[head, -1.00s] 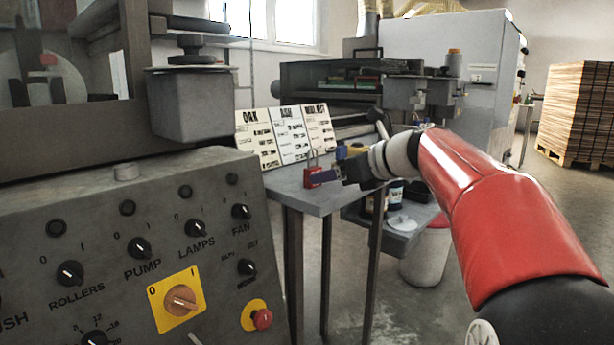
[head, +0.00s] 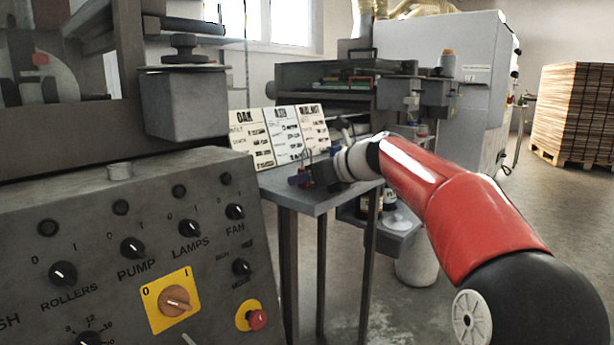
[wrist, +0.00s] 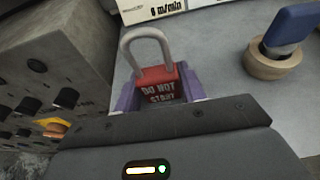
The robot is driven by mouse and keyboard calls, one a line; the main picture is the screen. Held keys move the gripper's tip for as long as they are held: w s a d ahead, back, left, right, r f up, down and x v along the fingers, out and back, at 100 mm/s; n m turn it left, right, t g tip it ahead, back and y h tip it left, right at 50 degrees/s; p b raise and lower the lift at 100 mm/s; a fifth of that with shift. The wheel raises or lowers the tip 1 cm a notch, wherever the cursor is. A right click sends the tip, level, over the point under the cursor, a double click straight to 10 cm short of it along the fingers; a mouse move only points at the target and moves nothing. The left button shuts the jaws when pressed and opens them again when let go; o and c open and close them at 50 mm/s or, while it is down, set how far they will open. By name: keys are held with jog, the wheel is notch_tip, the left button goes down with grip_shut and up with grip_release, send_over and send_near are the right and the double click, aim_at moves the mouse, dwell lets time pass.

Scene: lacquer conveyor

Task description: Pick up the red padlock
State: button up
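The red padlock (wrist: 158,86) with white "DO NOT START" lettering and a grey metal shackle (wrist: 147,45) shows in the wrist view. It stands between the two purple-blue fingers of my gripper (wrist: 160,95), which flank its body left and right. The fingers look open around it; contact is not clear to see. In the head view my gripper (head: 307,178) is low over the grey table (head: 318,203) and hides much of the padlock; its shackle (head: 306,154) and some red show behind the gripper.
A blue-handled object with a round wooden base (wrist: 275,62) stands right of the padlock. Sign cards labelled OAK and others (head: 283,137) stand at the table's back. A grey control panel (head: 120,240) is close on the left. A white bucket (head: 416,258) stands below right.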

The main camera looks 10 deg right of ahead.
jog(key=c, duration=0.5)
jog(key=shift+c, duration=0.2)
notch_tip(320, 180, up, 20)
jog(key=p, duration=0.9)
